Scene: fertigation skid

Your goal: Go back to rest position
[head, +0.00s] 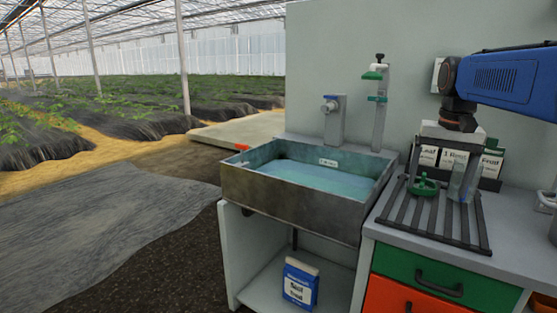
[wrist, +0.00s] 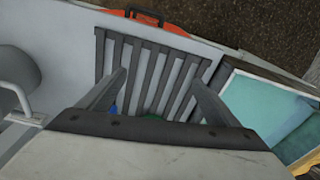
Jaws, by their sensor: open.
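My gripper (head: 442,172) hangs from the blue arm at the right of the head view, pointing down over the dark slatted rack (head: 400,212). In the wrist view my gripper (wrist: 156,82) has its two fingers spread wide, with only rack slats showing between the tips. A green round piece (head: 424,187) sits on the rack close to the left finger. A clear, glass-like vessel (head: 461,184) stands near the right finger. In the wrist view, bits of green (wrist: 152,117) and blue show just beyond the gripper's body, mostly hidden by it.
A metal basin of bluish water (head: 252,196) lies left of the rack. Labelled packets (head: 491,166) stand close behind the gripper against the panel. A green-topped upright fitting (head: 377,100) rises behind the basin. Drawers (head: 440,280) are below. Open floor lies left.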

